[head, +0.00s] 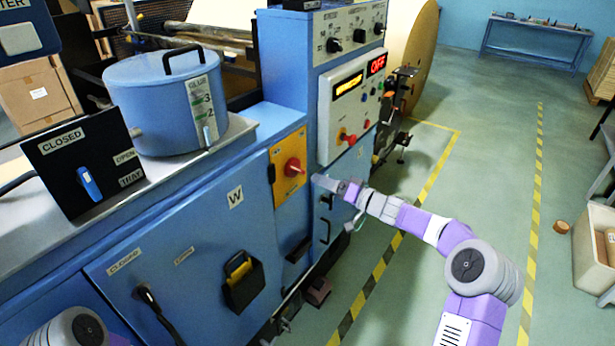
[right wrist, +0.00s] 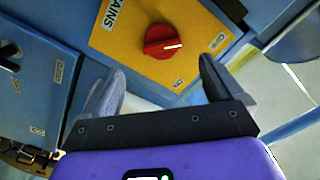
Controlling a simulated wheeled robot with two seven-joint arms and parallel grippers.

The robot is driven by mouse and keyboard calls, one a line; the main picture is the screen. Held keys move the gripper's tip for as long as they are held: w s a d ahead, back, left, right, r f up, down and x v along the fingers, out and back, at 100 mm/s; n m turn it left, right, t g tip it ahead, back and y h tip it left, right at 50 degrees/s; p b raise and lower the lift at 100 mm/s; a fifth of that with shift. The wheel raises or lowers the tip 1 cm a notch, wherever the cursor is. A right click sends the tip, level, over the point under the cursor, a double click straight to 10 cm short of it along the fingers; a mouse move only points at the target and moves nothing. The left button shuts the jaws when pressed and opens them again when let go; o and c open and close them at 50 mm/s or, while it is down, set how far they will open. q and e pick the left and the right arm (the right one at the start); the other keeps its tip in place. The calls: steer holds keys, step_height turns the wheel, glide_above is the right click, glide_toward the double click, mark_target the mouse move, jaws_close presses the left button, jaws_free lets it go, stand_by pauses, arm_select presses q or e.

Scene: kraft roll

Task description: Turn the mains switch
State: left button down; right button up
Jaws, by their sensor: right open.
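The mains switch is a red rotary knob (head: 293,167) on a yellow plate (head: 289,187) on the blue machine's front. In the right wrist view the red knob (right wrist: 161,42) has a white pointer mark, and the plate is lettered "MAINS" in part. My right gripper (head: 318,179) is just right of the plate in the head view. In the right wrist view its open fingers (right wrist: 160,85) stand apart and empty, with the knob ahead of the gap between them, not touched. Of my left arm only a rounded grey joint shows at the bottom left; its gripper is out of frame.
Above the plate is a control panel (head: 347,100) with a red "OFF" display and another red knob (head: 347,137). A glue pot (head: 165,97) and a black switch box (head: 84,163) stand on the machine's left ledge. Door handles stick out below. The floor to the right is mostly clear.

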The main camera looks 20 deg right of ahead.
mark_target(301, 170)
steer(key=x, duration=0.7)
steer(key=shift+w+r, duration=0.25)
steer(key=shift+r, duration=0.05)
steer(key=shift+c, duration=0.2)
steer(key=c, duration=1)
